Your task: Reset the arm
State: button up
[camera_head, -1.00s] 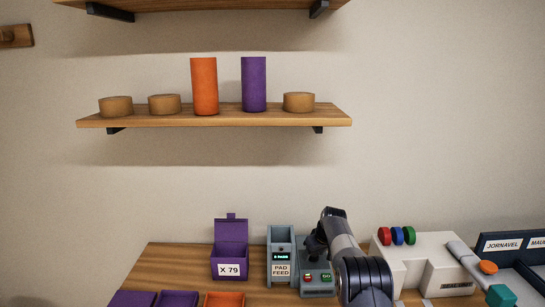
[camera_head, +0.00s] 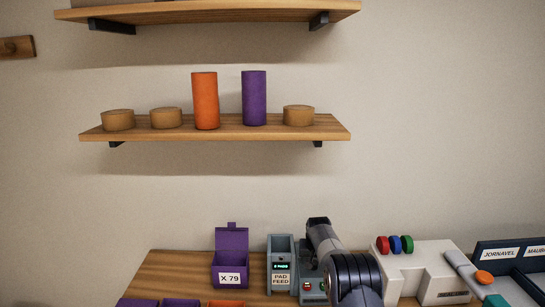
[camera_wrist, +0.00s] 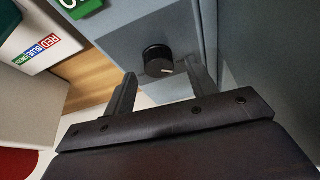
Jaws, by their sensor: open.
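My arm (camera_head: 340,265) rises at the lower middle right of the head view, in front of the small grey machine beside the pad feed. My gripper (camera_wrist: 162,84) shows in the wrist view with its two dark fingers apart and nothing between them. A black knob (camera_wrist: 158,60) on a grey panel (camera_wrist: 160,25) lies just beyond the fingertips. I cannot tell whether a finger touches the panel. The gripper's fingers are hidden in the head view.
The pad feed box (camera_head: 281,262) stands just left of the arm, with a purple X 79 box (camera_head: 231,262) further left. A white machine (camera_head: 430,270) with red, blue and green discs stands to the right. A shelf (camera_head: 220,134) with cylinders hangs above.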

jog(key=b+v, duration=0.1)
jog(key=v, duration=0.5)
jog(key=shift+s+d+r, duration=0.1)
jog(key=shift+s+r, duration=0.05)
dwell(0.3)
